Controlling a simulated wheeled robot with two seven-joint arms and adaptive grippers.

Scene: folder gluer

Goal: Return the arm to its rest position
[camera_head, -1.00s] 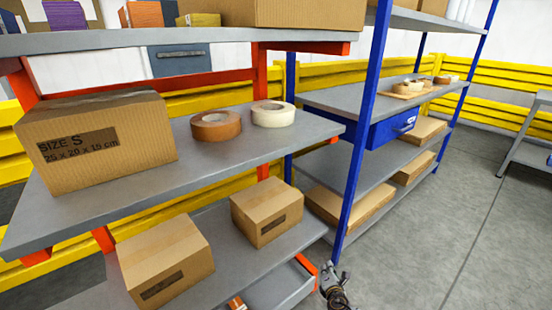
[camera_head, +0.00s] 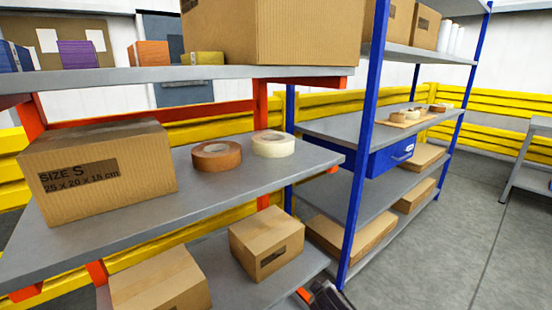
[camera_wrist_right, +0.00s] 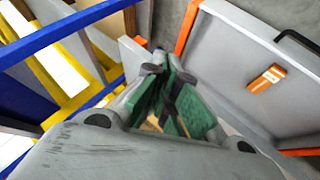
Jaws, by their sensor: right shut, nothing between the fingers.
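My right gripper shows in the right wrist view (camera_wrist_right: 172,105), with its grey and green fingers closed together and nothing held between them. In the head view only a dark piece of my right arm shows at the bottom edge, in front of the shelving and apart from the boxes. My left gripper is in neither view.
An orange-framed shelf (camera_head: 120,213) holds a size S box (camera_head: 97,170), a brown tape roll (camera_head: 216,156) and a cream tape roll (camera_head: 273,144). Blue-post shelving (camera_head: 362,150) stands behind right. A grey panel with an orange item (camera_wrist_right: 265,78) lies beside my gripper.

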